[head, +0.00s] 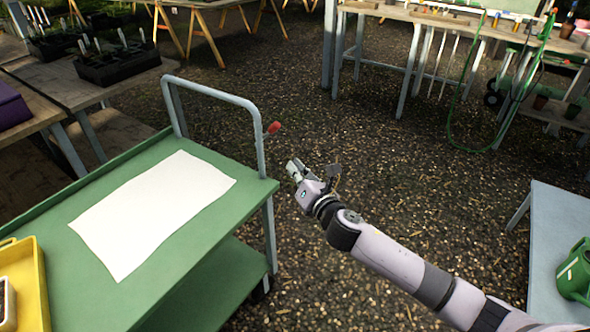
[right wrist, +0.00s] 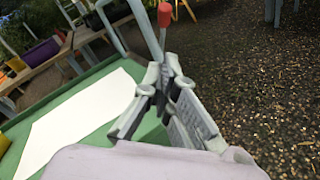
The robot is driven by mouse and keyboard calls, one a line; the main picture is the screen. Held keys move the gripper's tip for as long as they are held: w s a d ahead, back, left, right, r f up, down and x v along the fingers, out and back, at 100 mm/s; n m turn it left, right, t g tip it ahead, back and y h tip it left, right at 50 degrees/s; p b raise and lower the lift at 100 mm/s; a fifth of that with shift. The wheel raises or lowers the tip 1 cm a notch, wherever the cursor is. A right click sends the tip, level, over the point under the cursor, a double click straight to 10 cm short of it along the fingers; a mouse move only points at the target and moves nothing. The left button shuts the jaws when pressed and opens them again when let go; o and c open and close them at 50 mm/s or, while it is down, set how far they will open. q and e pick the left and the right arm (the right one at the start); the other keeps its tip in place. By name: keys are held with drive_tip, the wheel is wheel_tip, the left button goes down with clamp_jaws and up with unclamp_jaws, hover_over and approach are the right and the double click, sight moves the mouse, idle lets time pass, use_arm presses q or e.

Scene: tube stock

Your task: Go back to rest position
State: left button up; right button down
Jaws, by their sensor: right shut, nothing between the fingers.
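My right gripper (head: 293,169) reaches in from the lower right in the head view. It is shut and empty, in the air just right of the green cart (head: 70,262). In the right wrist view its fingers (right wrist: 165,75) are together, with the red-tipped lever (right wrist: 164,15) of the cart handle beyond them. That red tip (head: 273,127) also shows in the head view, a little above and left of the gripper, apart from it. My left gripper is not in view.
A white sheet (head: 150,210) lies on the cart top, with a yellow tray (head: 33,270) at its lower left. A blue-grey table (head: 558,215) with a green watering can (head: 575,272) stands at right. Benches line the back. The gravel floor (head: 390,170) between is open.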

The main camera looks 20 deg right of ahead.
idle(0.3)
